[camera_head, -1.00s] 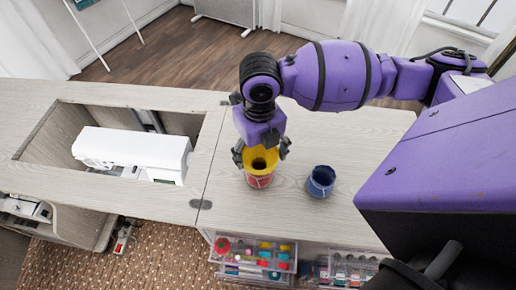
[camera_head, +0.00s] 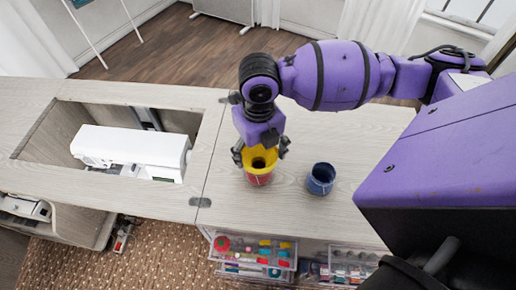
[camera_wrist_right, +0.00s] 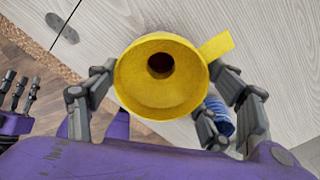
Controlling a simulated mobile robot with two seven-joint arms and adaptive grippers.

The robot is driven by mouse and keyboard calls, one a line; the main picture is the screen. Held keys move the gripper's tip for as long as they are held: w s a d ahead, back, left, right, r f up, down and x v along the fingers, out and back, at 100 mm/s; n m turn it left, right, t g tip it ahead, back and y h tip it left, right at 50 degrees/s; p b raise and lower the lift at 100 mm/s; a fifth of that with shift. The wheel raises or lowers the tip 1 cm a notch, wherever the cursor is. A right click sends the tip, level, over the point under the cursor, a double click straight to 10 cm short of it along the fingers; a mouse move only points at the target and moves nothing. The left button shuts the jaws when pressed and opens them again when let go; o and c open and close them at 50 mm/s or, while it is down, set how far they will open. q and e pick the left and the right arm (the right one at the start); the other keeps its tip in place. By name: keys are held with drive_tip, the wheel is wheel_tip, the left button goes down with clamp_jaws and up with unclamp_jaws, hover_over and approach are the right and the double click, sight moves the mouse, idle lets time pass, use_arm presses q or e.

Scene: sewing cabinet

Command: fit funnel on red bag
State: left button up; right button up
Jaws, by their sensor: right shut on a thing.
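A yellow funnel (camera_head: 259,156) sits at the mouth of the red bag (camera_head: 258,179) on the right part of the cabinet top. In the right wrist view the funnel (camera_wrist_right: 160,98) shows from above, its round rim facing the camera and its tab pointing up right. My right gripper (camera_head: 261,155) is shut on the funnel, with fingers on either side of it. The red bag is hidden beneath the funnel in the wrist view. How deep the spout sits in the bag is hidden. My left gripper (camera_wrist_right: 22,92) shows at the left edge of the wrist view, its fingers apart.
A blue bag (camera_head: 320,179) stands just right of the red bag. A white sewing machine (camera_head: 130,148) lies in the cabinet opening at left. Clear drawers (camera_head: 255,255) with several sewing supplies stand out below the front edge. The cabinet top behind the bags is clear.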

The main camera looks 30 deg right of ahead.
drive_tip(key=shift+f, duration=0.3)
idle(0.4)
drive_tip(key=o, duration=1.1)
drive_tip(key=shift+c, duration=0.2)
wheel_tip(320, 180, up, 12)
